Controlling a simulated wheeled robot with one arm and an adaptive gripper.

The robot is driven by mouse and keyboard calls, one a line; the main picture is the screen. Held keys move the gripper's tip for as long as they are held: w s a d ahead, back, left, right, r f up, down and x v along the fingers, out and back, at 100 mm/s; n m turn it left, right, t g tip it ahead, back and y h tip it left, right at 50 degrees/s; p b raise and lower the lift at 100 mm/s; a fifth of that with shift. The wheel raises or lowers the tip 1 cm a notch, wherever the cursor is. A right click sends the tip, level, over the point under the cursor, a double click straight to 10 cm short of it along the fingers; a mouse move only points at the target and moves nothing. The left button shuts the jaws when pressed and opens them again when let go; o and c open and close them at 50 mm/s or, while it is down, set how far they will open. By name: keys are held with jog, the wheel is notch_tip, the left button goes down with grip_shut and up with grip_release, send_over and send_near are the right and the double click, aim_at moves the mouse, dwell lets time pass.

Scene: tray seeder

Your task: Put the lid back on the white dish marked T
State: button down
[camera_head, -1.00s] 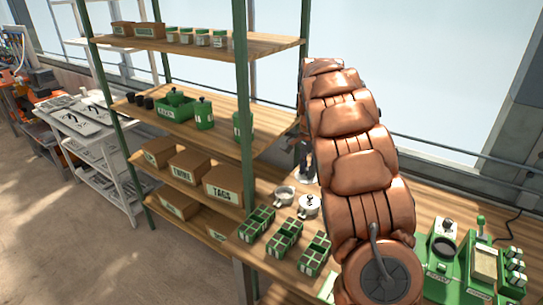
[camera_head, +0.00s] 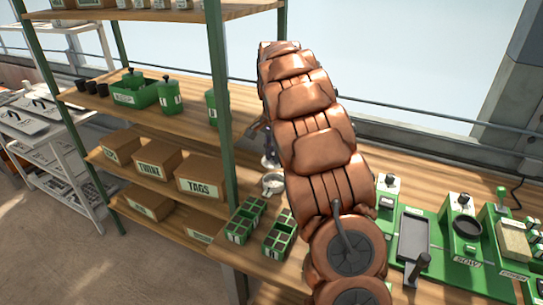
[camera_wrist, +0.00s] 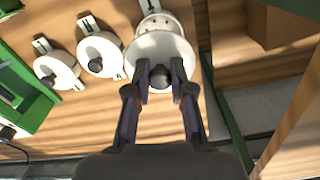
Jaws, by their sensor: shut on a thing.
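My gripper (camera_wrist: 161,77) is shut on the dark knob of a white round lid (camera_wrist: 146,47) in the wrist view. The lid overlaps the near part of a white dish (camera_wrist: 158,21) with a marked label beyond it; the letter is too small to read. I cannot tell whether lid and dish touch. In the head view a white dish (camera_head: 273,182) shows on the bench beside my arm, below my gripper (camera_head: 269,160), which is partly hidden behind the arm.
Two white lidded dishes, one (camera_wrist: 101,54) nearer and one (camera_wrist: 56,66) farther left, stand beside it. Green seedling trays (camera_head: 246,220) lie on the bench. A green shelf post (camera_head: 221,110) stands close left of my arm. A green seeder station (camera_head: 440,240) is at right.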

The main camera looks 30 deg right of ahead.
jog(key=shift+f, duration=0.1)
jog(key=shift+f+b, duration=1.1)
jog(key=shift+f, duration=1.95)
jog(key=shift+f, duration=0.15)
jog(key=shift+c, duration=2.3)
grip_release()
jog(key=shift+s+r+p, duration=0.1)
jog(key=shift+r+p, duration=1.1)
jog(key=shift+r, duration=2.3)
jog(key=shift+c, duration=0.3)
